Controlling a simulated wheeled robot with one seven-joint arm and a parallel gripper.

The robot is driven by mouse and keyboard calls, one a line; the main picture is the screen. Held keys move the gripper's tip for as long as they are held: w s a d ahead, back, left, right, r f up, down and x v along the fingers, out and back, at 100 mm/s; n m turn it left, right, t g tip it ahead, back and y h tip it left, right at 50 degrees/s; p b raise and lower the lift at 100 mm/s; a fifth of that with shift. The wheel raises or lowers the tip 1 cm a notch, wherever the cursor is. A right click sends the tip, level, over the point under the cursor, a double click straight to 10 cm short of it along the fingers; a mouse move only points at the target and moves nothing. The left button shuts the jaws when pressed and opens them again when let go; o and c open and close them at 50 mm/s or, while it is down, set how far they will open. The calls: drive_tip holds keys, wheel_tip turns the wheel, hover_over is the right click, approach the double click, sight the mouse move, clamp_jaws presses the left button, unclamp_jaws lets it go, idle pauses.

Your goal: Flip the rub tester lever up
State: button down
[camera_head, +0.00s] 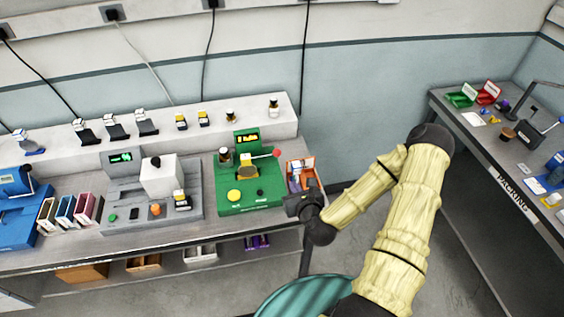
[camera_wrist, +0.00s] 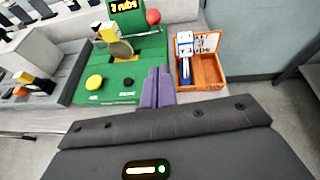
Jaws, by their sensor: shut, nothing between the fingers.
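The rub tester is a green machine (camera_head: 248,195) on the bench, with a lit display, a yellow button and a small black button on its base. It also shows in the wrist view (camera_wrist: 122,75). Its lever ends in a red ball (camera_head: 277,153), which sticks out to the right at the machine's upper right; the ball also shows in the wrist view (camera_wrist: 153,17). My gripper (camera_head: 297,203) is at the machine's front right corner, below the ball in the picture. In the wrist view its two purple fingers (camera_wrist: 157,88) are together and empty, apart from the ball.
An orange box (camera_head: 309,164) holding small items stands just right of the tester, close to my fingers. A grey machine with a white block (camera_head: 160,176) stands to the left. A raised shelf with several bottles runs behind. A packing table (camera_head: 510,170) is far right.

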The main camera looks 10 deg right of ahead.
drive_tip(key=shift+f+b, duration=0.15)
drive_tip(key=shift+b, duration=0.3)
drive_tip(key=b+x, duration=0.2)
drive_tip(key=b, duration=0.4)
drive_tip(key=shift+b, duration=0.35)
drive_tip(key=shift+w+f+b, duration=0.1)
drive_tip(key=shift+f+b, duration=0.05)
drive_tip(key=shift+b, duration=0.25)
drive_tip(key=x, duration=0.2)
drive_tip(key=p+x, duration=0.1)
drive_tip(key=x, duration=0.1)
drive_tip(key=p+x, duration=0.1)
drive_tip(key=x, duration=0.2)
drive_tip(key=shift+a+r, duration=0.1)
drive_tip(key=shift+r, duration=0.2)
drive_tip(key=w, duration=0.1)
drive_tip(key=p, duration=0.1)
drive_tip(key=w+r+p, duration=0.1)
drive_tip(key=shift+w+a, duration=0.3)
drive_tip(key=shift+w+d+r, duration=0.1)
drive_tip(key=shift+w, duration=0.6)
drive_tip(key=shift+r+p, duration=0.1)
drive_tip(key=shift+p, duration=0.25)
